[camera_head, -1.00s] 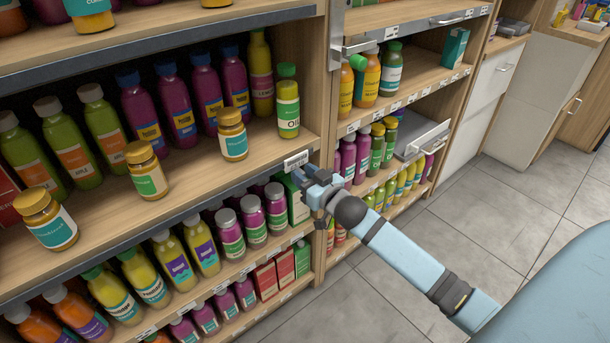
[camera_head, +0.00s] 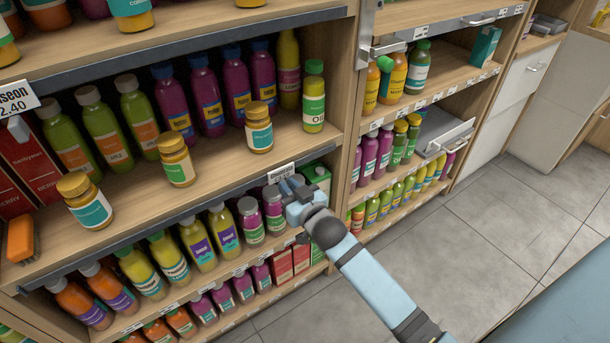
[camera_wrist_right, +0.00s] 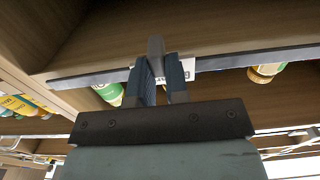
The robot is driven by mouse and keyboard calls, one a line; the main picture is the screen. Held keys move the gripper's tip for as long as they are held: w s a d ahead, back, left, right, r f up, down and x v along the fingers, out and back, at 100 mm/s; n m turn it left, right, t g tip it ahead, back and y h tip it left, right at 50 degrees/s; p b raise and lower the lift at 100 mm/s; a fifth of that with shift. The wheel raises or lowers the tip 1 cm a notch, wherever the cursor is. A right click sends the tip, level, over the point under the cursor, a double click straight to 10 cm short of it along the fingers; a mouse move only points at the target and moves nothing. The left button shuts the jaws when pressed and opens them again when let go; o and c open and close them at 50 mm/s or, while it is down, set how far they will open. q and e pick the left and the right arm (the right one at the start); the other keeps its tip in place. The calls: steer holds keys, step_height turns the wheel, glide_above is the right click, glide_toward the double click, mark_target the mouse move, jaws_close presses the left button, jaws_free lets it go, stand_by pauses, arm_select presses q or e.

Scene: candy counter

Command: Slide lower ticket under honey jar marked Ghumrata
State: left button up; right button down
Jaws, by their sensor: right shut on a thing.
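Three honey jars with gold lids stand on the middle shelf: a left jar (camera_head: 92,208), a middle jar (camera_head: 177,168) and a right jar (camera_head: 259,135). Their label names are too small to read surely. A white ticket (camera_head: 281,172) is at the shelf's front edge, below and right of the right jar. My right gripper (camera_head: 292,187) is shut on this ticket's grey holder. In the right wrist view, the gripper (camera_wrist_right: 163,88) hides part of the white ticket (camera_wrist_right: 188,65). My left gripper is not in view.
The shelf's dark front rail (camera_head: 150,222) runs below the jars. A larger price ticket (camera_head: 14,98) stands at the far left, above an orange object (camera_head: 22,240). Purple and green bottles stand behind the jars. Bottles and cartons fill the lower shelf.

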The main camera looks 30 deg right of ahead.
steer(key=shift+a, duration=0.15)
steer(key=c, duration=1.1)
jaws_free()
arm_select(q)
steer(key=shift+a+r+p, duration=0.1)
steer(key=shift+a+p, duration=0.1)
steer(key=shift+p, duration=0.7)
arm_select(e)
steer(key=shift+s+d, duration=0.2)
steer(key=shift+s, duration=2.1)
steer(key=shift+s+d, duration=0.15)
steer(key=shift+s, duration=2.2)
steer(key=shift+s+d, duration=0.2)
steer(key=shift+s, duration=2.1)
